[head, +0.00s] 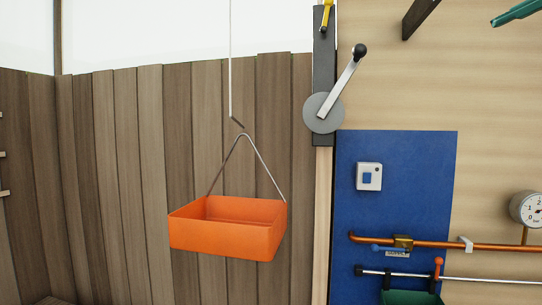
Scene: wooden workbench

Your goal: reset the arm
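My gripper and arm are not in view.
An orange tray (222,240) hangs by a wire handle from a hooked cord (231,60) before a plank wall (120,180). A crank (341,82) on a grey disc, a blue panel (395,200), a copper pipe (480,246) and a gauge (526,210) are at right.

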